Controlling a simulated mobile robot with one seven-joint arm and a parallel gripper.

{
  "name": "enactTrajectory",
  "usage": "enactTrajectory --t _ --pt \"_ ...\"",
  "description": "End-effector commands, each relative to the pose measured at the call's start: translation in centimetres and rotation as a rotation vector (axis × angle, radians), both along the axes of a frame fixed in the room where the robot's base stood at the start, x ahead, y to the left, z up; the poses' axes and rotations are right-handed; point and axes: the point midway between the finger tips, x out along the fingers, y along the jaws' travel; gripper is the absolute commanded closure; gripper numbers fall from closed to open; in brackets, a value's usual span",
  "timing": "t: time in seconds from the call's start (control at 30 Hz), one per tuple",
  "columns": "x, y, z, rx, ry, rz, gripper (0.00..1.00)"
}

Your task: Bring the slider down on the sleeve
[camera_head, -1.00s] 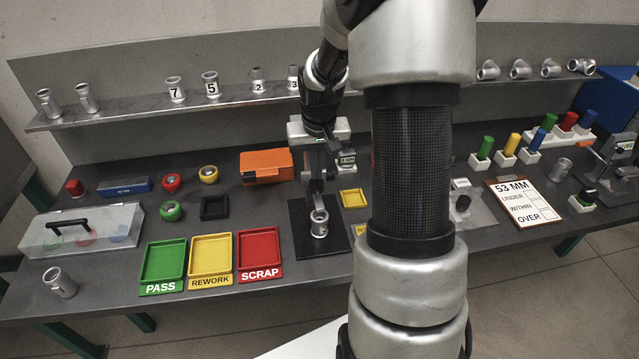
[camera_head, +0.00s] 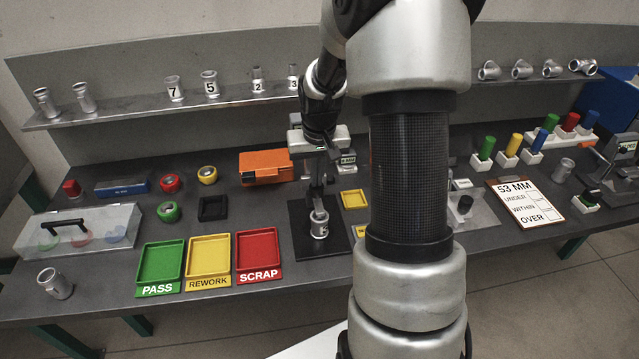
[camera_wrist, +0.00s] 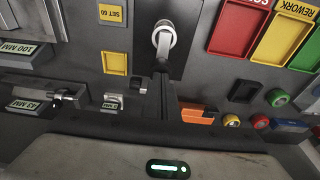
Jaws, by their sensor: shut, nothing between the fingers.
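The silver sleeve (camera_head: 319,229) stands upright on a black base plate (camera_head: 301,238) at the middle of the bench. In the wrist view the sleeve (camera_wrist: 164,38) shows near the top centre. Above it is the gauge's grey slider (camera_head: 316,190). I cannot tell whether slider and sleeve touch. My gripper (camera_head: 328,152) points down over the gauge, shut and empty. In the wrist view its dark fingers (camera_wrist: 162,78) appear close together and overlap the gauge, hiding part of the slider.
Green, yellow and red trays (camera_head: 208,257) lie left of the plate. An orange case (camera_head: 266,167) sits behind left, and a small yellow tray (camera_head: 354,199) just right. My arm hides the bench further right. A clear-lidded box (camera_head: 80,228) stands at far left.

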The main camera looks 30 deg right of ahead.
Motion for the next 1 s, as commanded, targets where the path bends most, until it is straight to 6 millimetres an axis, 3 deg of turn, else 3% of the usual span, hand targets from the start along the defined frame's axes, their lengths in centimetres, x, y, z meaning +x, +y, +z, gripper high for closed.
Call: enactTrajectory --t 1.0 --pt "0.0 0.0 -1.7 0.000 0.000 0.000 1.00"
